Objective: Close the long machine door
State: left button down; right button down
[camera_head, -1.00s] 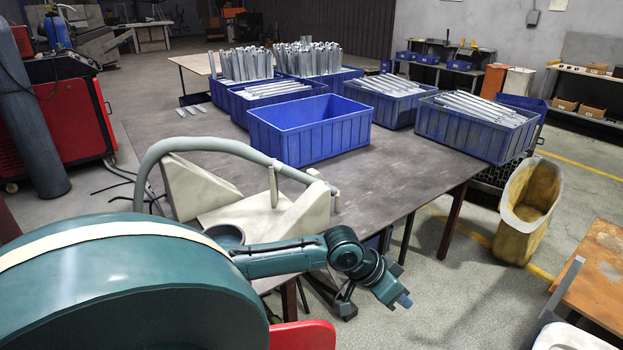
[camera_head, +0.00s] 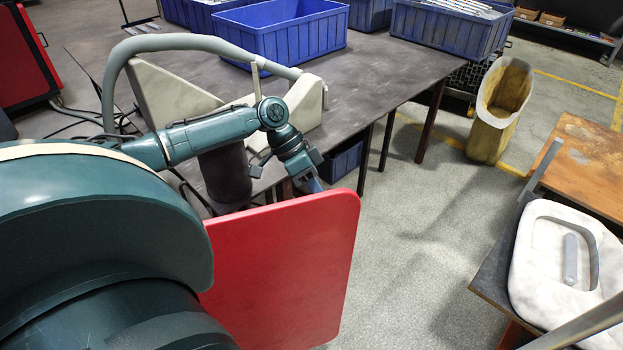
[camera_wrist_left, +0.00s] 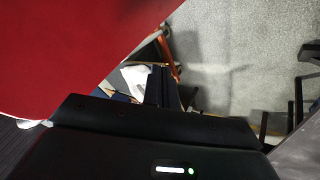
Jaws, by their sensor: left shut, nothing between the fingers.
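A large red panel (camera_head: 285,270), which looks like the machine door, stands upright at the lower middle of the head view. Its left part is hidden behind the teal bulk in front. My left gripper (camera_head: 314,184) is at the panel's top edge, pointing down on its far side; the panel partly hides the tip. I cannot tell whether they touch. The gripper is shut and empty. In the left wrist view the red panel (camera_wrist_left: 70,50) fills the upper left, close to the camera. The door's handle and frame are not visible. My right gripper is not in view.
Behind the arm is a dark table (camera_head: 370,75) with blue bins (camera_head: 283,35) and a grey hose (camera_head: 170,42) over pale brackets (camera_head: 300,108). A yellowish bin (camera_head: 500,110) stands on the floor at right. An orange-topped table (camera_head: 585,160) is far right. The floor (camera_head: 425,220) right of the panel is clear.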

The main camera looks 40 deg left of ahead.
aim_at(338, 228)
pick_arm(q)
jog(key=d+f, duration=0.1)
jog(key=d, duration=0.1)
jog(key=s+d+f, duration=0.1)
jog(key=d, duration=0.1)
jog(key=d+f, duration=0.2)
jog(key=shift+s+d, duration=0.2)
jog(key=shift+s, duration=0.15)
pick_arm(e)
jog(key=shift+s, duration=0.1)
